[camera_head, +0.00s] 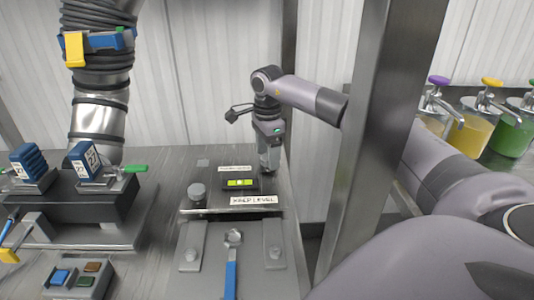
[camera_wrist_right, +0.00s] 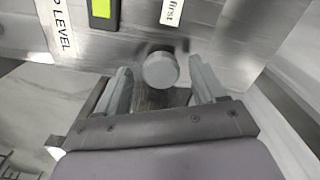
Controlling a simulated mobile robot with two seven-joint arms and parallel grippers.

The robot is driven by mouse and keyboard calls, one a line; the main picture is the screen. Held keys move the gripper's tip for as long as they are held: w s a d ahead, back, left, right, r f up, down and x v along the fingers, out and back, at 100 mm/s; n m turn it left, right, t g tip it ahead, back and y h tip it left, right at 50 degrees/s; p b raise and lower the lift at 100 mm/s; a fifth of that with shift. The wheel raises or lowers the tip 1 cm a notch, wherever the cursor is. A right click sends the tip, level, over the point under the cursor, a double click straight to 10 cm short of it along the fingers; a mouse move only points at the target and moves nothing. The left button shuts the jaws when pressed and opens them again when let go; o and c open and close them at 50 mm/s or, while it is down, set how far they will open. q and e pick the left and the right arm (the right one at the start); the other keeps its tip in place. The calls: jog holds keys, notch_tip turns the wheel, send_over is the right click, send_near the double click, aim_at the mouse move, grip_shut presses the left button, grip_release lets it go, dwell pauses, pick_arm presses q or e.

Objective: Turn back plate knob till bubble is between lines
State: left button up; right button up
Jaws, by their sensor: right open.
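The back plate (camera_head: 215,208) carries a KEEP LEVEL label (camera_head: 254,200) and a yellow-green level vial (camera_head: 240,183). The bubble's place between the lines is too small to tell. In the wrist view, the vial (camera_wrist_right: 101,12) is partly cut off at the top. A round grey knob (camera_wrist_right: 161,71) lies between the fingertips of my right gripper (camera_wrist_right: 163,80). The fingers are open, one on each side, with visible gaps. In the head view, my right gripper (camera_head: 268,165) points down at the plate's right end and hides that knob. Another grey knob (camera_head: 197,191) stands at the plate's left. My left gripper is out of view.
A blue-handled wrench (camera_head: 232,262) lies in front, between two pads with small knobs. A block with blue stamps (camera_head: 100,200) and a button box (camera_head: 78,278) stand left. A metal post (camera_head: 375,130) rises beside my right arm. Pump jars (camera_head: 475,130) stand far right.

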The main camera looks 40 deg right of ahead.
jog(key=shift+f, duration=0.5)
jog(key=c, duration=1.1)
jog(key=shift+o, duration=0.2)
jog(key=shift+r+m, duration=0.1)
jog(key=shift+m, duration=0.2)
jog(key=shift+m+p, duration=0.5)
jog(key=shift+p, duration=0.15)
jog(key=shift+w+m+p, duration=0.1)
jog(key=shift+m+p, duration=0.5)
jog(key=shift+m, duration=0.5)
jog(key=shift+m+p, duration=0.65)
jog(key=shift+m, duration=1.35)
